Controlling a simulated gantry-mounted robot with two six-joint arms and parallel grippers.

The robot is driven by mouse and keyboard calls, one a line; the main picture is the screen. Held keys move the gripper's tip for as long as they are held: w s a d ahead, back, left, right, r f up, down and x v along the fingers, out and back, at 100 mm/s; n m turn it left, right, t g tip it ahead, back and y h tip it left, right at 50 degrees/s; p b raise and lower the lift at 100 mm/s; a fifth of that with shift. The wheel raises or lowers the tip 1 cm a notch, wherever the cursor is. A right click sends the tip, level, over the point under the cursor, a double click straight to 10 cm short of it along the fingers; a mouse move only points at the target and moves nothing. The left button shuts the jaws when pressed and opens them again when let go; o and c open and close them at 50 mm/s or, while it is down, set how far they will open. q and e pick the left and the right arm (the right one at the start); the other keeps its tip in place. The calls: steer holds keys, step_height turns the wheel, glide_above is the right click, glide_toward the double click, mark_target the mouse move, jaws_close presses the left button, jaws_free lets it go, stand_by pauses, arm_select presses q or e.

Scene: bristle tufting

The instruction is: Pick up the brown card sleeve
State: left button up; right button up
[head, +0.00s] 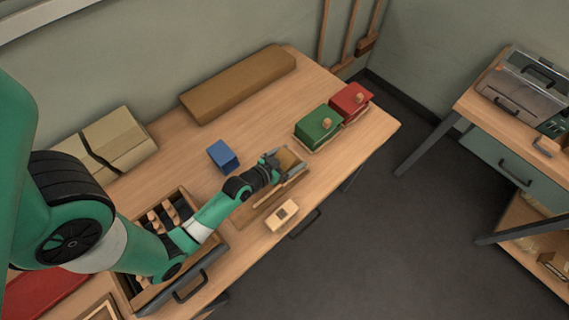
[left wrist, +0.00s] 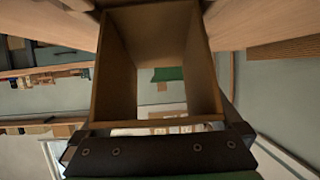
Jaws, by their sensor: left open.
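The brown card sleeve (head: 289,158) is at my left gripper, near the front edge of the wooden table. In the left wrist view the sleeve (left wrist: 115,75) fills the middle as a hollow, open-ended box that I see through. My left gripper (head: 284,169) is open, with its dark fingers at the sleeve's sides. In the wrist view the dark gripper (left wrist: 160,138) lies across the sleeve's near end. I cannot tell whether the fingers touch the card. My right gripper does not show.
A blue block (head: 223,156) stands behind my left forearm. A pale block with a dark square (head: 282,214) lies at the front edge. A long brown block (head: 238,84) lies at the back.

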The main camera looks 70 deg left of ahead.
mark_target(289, 153)
arm_select(q)
steer(key=c, duration=1.3)
steer(key=r+p, duration=0.2)
steer(key=r, duration=0.2)
steer(key=shift+s+d+r+p, duration=0.25)
steer(key=shift+s+p, duration=0.05)
steer(key=shift+p, duration=0.1)
steer(key=s+d+r+p, duration=0.1)
steer(key=s+r+p, duration=0.1)
steer(key=r, duration=0.1)
steer(key=s+d+r, duration=0.1)
steer(key=shift+d+r+p, duration=0.3)
steer(key=shift+r+p, duration=0.05)
steer(key=shift+p, duration=0.05)
steer(key=s+d+r, duration=0.3)
steer(key=s+d, duration=0.3)
steer(key=s, duration=0.1)
steer(key=shift+r, duration=0.4)
steer(key=shift+d, duration=0.1)
